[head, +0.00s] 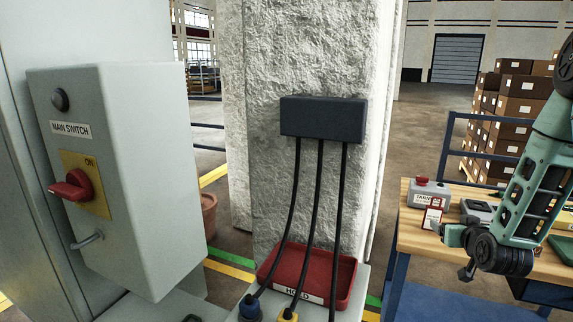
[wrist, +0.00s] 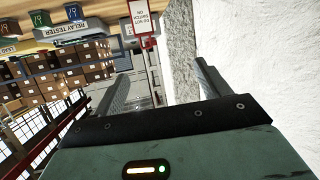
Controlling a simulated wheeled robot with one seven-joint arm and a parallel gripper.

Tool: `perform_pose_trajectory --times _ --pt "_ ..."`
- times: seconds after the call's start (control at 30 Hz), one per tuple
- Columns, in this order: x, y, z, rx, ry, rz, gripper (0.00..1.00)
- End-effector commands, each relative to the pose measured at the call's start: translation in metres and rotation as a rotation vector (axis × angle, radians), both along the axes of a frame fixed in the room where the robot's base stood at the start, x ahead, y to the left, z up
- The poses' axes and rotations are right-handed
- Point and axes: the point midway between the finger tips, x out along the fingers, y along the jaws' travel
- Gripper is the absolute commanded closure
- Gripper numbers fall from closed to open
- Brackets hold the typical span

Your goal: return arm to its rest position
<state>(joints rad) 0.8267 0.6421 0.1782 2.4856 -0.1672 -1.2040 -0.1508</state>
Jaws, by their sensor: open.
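My arm comes in from the right in the head view. My gripper (head: 453,252) is in front of the wooden-topped bench (head: 425,240). In the wrist view my gripper (wrist: 160,75) shows two grey fingers spread wide apart with nothing held between them. Past them is a red-bordered "do not switch on" tag (wrist: 143,17), seen upside down. The tag also shows in the head view (head: 432,217), beside a grey box with a red button (head: 428,191). I cannot tell how near the fingers are to the tag.
A grey main switch box (head: 125,180) with a red knob (head: 72,186) at ON stands left. A rough pillar (head: 330,60) carries a dark block (head: 322,119) with three cables above a red tray (head: 344,284). Stacked cartons (head: 520,105) and a blue rail stand behind the bench.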

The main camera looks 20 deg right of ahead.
Motion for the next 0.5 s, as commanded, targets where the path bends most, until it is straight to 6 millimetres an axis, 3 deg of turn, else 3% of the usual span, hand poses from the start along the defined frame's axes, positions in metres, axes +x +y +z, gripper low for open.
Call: perform_pose_trajectory --times 0.13,0.27,0.5 --pt "0.015 0.049 0.002 0.049 0.145 0.099 0.24" --pt "0.015 0.104 0.004 0.106 0.322 0.191 0.24" --pt "-0.026 0.200 0.016 0.198 0.650 0.316 0.24"
